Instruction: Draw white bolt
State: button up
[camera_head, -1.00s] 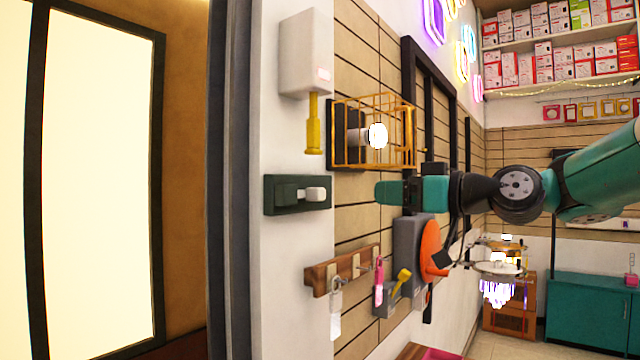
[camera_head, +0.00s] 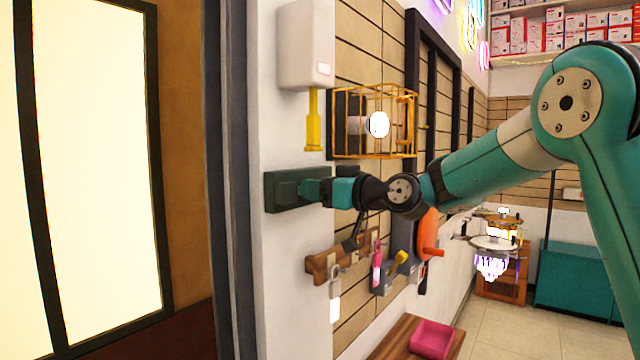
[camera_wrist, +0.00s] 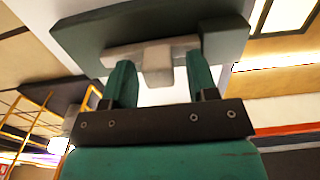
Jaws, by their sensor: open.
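The white bolt (camera_wrist: 158,66) shows in the wrist view as a pale bar with a stubby knob, lying across a dark green plate (camera_wrist: 95,35). In the head view the plate (camera_head: 283,197) is fixed on the white wall post, and my gripper hides the bolt. My gripper (camera_head: 312,190) reaches the plate from the right. In the wrist view its two green fingers (camera_wrist: 162,82) are apart, one on each side of the bolt's knob. I cannot tell whether they touch it.
A yellow wire cage (camera_head: 372,150) around a lamp sits just above my gripper. A white box with a yellow handle (camera_head: 313,125) hangs above the plate. A wooden key rack (camera_head: 325,266) is below. A pink tray (camera_head: 432,338) lies on a low bench.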

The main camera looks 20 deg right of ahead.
jog(key=shift+c, duration=0.4)
grip_shut()
jog(key=shift+w+d+f+b, duration=0.1)
jog(key=shift+w+d+b, duration=0.1)
jog(key=shift+d+b, duration=0.15)
jog(key=w+d+b, duration=0.1)
jog(key=d, duration=0.1)
jog(key=w+d+b, duration=0.1)
jog(key=shift+w+d+r, duration=0.2)
jog(key=shift+w+d, duration=0.15)
jog(key=shift+o, duration=0.4)
grip_release()
jog(key=shift+w+d, duration=0.1)
jog(key=shift+d, duration=0.1)
jog(key=shift+a, duration=0.15)
